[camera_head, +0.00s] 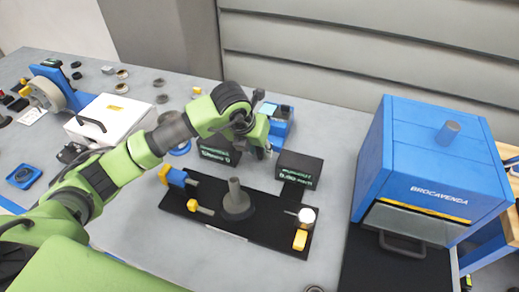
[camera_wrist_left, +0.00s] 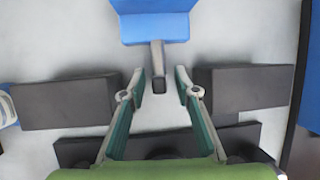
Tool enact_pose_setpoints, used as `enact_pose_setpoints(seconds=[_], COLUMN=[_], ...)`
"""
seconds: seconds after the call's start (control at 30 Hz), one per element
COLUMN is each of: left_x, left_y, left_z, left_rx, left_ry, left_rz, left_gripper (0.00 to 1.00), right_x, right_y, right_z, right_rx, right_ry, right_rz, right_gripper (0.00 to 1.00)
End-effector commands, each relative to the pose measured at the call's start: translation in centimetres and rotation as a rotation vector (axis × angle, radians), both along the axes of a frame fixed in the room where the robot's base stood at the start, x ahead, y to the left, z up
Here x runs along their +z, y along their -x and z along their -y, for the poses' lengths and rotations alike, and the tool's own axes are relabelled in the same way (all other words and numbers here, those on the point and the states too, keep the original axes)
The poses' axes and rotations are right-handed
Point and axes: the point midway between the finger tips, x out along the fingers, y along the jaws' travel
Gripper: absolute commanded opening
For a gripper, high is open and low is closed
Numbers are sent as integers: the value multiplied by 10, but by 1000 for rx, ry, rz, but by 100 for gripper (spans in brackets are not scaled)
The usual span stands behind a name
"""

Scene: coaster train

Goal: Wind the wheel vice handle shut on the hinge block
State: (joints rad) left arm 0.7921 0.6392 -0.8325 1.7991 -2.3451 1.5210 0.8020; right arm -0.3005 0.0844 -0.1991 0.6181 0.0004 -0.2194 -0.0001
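My left gripper (camera_head: 264,150) hangs in front of a small blue device (camera_head: 281,118) behind the black board. In the left wrist view the left gripper (camera_wrist_left: 162,84) is open, with its two fingers apart. A short grey bar (camera_wrist_left: 158,70), possibly the vice handle, sticks out from the blue device (camera_wrist_left: 155,27) and shows between the fingertips. I see no clear contact on either side of it. I cannot tell which part is the hinge block, and the vice jaws are not clear. My right gripper is not in view.
A black board (camera_head: 265,222) holds a grey post (camera_head: 236,199), a blue and yellow block (camera_head: 175,179) and a white knob (camera_head: 307,216). Dark display boxes (camera_head: 299,168) flank the gripper. A blue cabinet (camera_head: 428,165) stands at right, a white box (camera_head: 108,117) at left.

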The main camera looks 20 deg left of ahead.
Motion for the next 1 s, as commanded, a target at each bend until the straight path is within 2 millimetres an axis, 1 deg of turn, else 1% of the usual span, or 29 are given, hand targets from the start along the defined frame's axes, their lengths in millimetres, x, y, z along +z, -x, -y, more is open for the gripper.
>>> enact_pose_setpoints(seconds=[0.17, 0.3, 0.5, 0.6, 0.7, 1.0], left_x=[30, 59, 91, 100, 104, 105], left_y=[10, 22, 36, 40, 42, 43], left_z=[-4, -7, -11, -12, -12, -12], left_rx=[-1, 0, 0, 0, 0, 0], left_ry=[1, 0, 0, -1, 0, 0], left_rz=[6, 8, 6, 4, 3, 2], left_gripper=[29, 29, 29, 29, 29, 29], right_x=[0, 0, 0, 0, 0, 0], right_y=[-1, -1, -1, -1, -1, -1], right_z=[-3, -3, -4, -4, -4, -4], right_rx=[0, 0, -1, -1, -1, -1], right_ry=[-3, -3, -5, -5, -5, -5], right_rz=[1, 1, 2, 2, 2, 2], right_gripper=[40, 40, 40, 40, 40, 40])
